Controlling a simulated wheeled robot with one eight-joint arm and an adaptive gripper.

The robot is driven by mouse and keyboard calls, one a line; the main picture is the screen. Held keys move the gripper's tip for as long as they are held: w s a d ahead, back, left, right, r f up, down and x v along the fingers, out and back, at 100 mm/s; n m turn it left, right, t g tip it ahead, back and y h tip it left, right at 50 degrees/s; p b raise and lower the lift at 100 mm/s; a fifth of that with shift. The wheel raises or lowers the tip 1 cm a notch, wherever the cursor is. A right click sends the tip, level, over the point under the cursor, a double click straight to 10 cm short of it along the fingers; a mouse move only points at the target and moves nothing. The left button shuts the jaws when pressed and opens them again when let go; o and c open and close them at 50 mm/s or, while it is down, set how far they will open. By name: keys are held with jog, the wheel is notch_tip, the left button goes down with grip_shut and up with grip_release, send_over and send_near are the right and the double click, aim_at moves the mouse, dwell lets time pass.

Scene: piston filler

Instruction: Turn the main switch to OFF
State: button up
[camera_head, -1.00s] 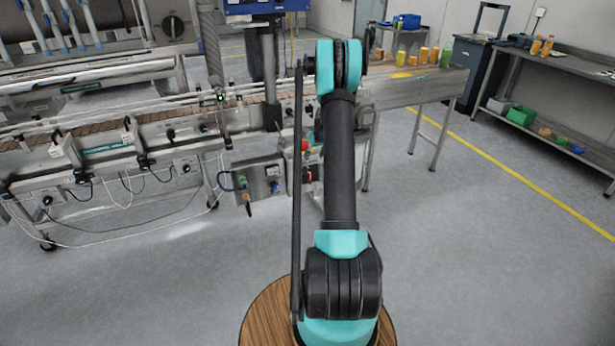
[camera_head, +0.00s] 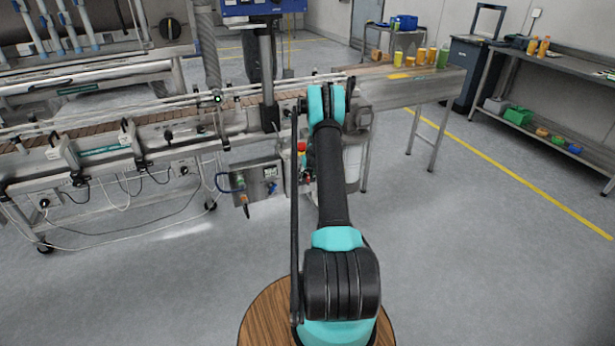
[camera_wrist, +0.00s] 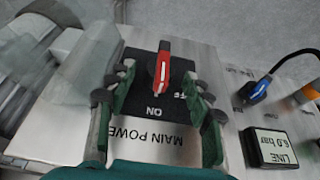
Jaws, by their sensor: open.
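In the wrist view, the main switch (camera_wrist: 162,70) is a red handle with a white line on a black plate. The handle lies in line with the upside-down ON mark; the partly covered OFF mark is to its right. A MAIN POWER label (camera_wrist: 155,142) is below it. My gripper (camera_wrist: 158,83) is open, with one green-padded finger on each side of the handle. The handle is between the fingers, and I see no clear contact. In the head view, my arm hides the gripper and I cannot make out the switch.
A blue lever (camera_wrist: 258,88) and a black LINE pressure display (camera_wrist: 270,147) are to the right in the wrist view. In the head view, a grey control box (camera_head: 258,183) hangs under the conveyor (camera_head: 100,137), left of my arm.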

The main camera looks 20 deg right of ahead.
jog(key=shift+w+f, duration=0.1)
jog(key=shift+f, duration=0.1)
jog(key=c, duration=1.1)
jog(key=shift+c, duration=0.2)
